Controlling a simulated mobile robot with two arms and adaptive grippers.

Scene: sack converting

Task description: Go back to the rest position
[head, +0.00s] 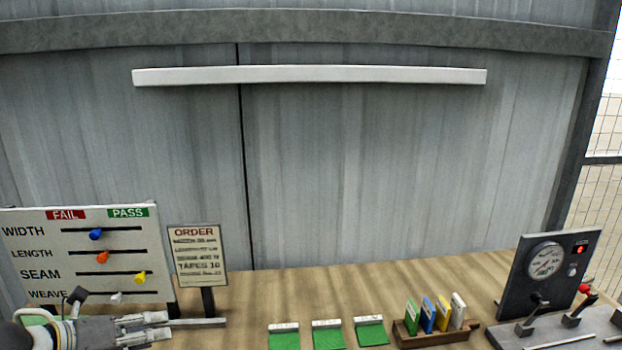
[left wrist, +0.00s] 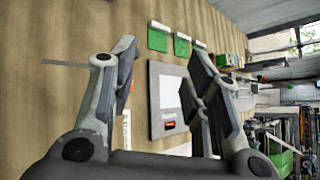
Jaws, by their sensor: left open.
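My left gripper (head: 158,327) is at the lower left of the head view, in front of the foot of the inspection board (head: 30,242). Its fingers point right and are apart with nothing between them. In the left wrist view the two fingers of the left gripper (left wrist: 162,58) are spread, with the bare table and a grey device with a white plate (left wrist: 170,88) beyond them. My right gripper is in neither view.
An order sign (head: 196,255) stands right of the board. Several green-and-white cards lie on the wooden table (head: 400,285). A wooden holder (head: 440,338) with coloured cards and a gauge panel (head: 525,280) with levers are at the right.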

